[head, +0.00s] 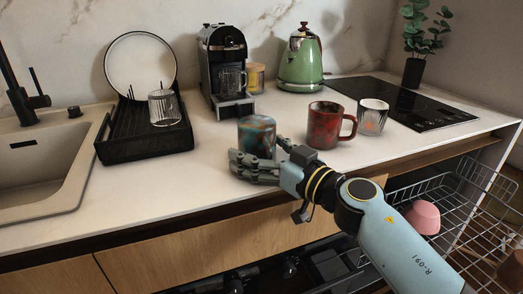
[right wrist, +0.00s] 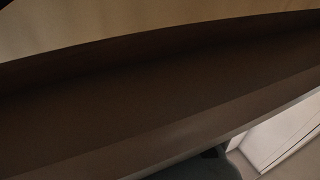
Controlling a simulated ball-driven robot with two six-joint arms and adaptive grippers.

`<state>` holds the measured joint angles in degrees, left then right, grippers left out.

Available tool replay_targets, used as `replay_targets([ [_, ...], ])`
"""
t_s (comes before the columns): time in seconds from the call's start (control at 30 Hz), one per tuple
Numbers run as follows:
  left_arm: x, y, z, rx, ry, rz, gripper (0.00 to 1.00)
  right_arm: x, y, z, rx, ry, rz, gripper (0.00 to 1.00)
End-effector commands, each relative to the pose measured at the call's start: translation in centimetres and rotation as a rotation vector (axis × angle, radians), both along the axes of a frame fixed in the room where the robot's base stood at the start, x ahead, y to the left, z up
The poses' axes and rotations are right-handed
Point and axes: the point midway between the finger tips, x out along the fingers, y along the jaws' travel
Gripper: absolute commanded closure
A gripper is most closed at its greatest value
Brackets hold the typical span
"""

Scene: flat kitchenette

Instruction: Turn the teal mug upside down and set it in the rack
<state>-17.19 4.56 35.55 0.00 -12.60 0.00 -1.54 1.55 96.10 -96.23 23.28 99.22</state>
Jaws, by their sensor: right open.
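The teal mug (head: 257,134), with reddish-brown patches, stands upright near the front edge of the counter. My right gripper (head: 250,168) is open, just in front of the mug and low beside it. Its fingers point left and overlap the mug's lower part in the head view. I cannot tell whether they touch it. The black rack (head: 142,147) stands to the left by the sink. It holds a white plate (head: 140,62) leaning at the back and a ribbed glass (head: 164,107). My left gripper is not in view. The right wrist view shows no mug.
A red mug (head: 324,125) and a striped cup (head: 372,116) stand right of the teal mug. A coffee machine (head: 222,62) and green kettle (head: 300,62) stand behind. An open wire basket (head: 457,197) holds a pink bowl (head: 423,217). Counter between rack and teal mug is clear.

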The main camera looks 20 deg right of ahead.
Motion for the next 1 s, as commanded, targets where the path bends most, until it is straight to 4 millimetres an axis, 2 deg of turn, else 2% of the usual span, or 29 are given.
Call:
replay_targets([
  [0.17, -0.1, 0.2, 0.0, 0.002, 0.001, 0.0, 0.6, -1.0, -0.4, -0.2, -0.002, 0.002, -0.001, 0.04],
  [0.5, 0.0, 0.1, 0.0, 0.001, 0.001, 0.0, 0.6, -7.7, -3.3, -0.2, -0.002, 0.003, 0.001, 0.04],
  [0.63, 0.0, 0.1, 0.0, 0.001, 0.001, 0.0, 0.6, -9.6, -4.1, -0.1, -0.002, 0.001, 0.001, 0.04],
  [0.8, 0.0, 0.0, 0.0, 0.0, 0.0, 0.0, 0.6, -10.9, -4.7, 0.0, -0.001, 0.0, 0.001, 0.04],
  [1.0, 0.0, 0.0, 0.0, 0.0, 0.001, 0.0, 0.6, -11.0, -4.7, 0.0, 0.0, -0.001, 0.0, 0.04],
])
